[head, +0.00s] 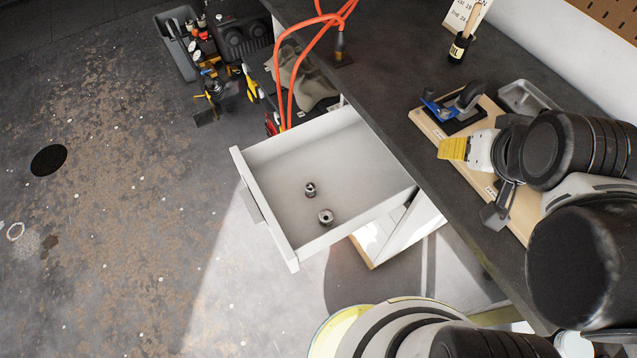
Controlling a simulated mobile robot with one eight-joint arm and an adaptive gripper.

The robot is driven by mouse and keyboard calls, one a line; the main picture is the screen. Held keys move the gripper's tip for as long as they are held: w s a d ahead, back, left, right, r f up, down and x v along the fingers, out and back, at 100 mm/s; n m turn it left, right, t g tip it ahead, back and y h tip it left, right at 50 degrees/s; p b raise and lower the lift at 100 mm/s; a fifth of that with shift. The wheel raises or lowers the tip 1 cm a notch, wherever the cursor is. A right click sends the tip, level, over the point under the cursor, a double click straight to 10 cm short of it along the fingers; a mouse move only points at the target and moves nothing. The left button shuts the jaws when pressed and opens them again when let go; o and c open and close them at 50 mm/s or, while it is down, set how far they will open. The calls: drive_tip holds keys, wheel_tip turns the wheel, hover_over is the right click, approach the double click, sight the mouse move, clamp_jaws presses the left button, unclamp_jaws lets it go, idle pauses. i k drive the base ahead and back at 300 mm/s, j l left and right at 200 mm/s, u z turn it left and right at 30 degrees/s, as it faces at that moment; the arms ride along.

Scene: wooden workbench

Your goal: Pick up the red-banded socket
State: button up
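Two small metal sockets stand in the open white drawer (275,165). The smaller socket (310,190) is nearer the drawer's middle. The wider socket (326,216) is a little below and right of it, closer to the drawer's side wall. They are apart from each other. I cannot make out a red band on either one at this size. My gripper (496,212) is at the right, over the workbench and well away from both sockets. Only part of its dark finger area shows, so its opening is unclear.
The dark workbench (390,85) runs along the drawer's right side. On it are a wooden board (432,122) with a blue-handled tool (440,108), a metal tray (525,97) and a brush pot (458,47). An orange cable (283,85) hangs near the drawer's back corner. Floor left is open.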

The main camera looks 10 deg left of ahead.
sight(309, 188)
drive_tip(key=z, duration=1.45)
drive_tip(key=u, duration=2.6)
drive_tip(key=j, duration=0.6)
drive_tip(key=i+u, duration=0.05)
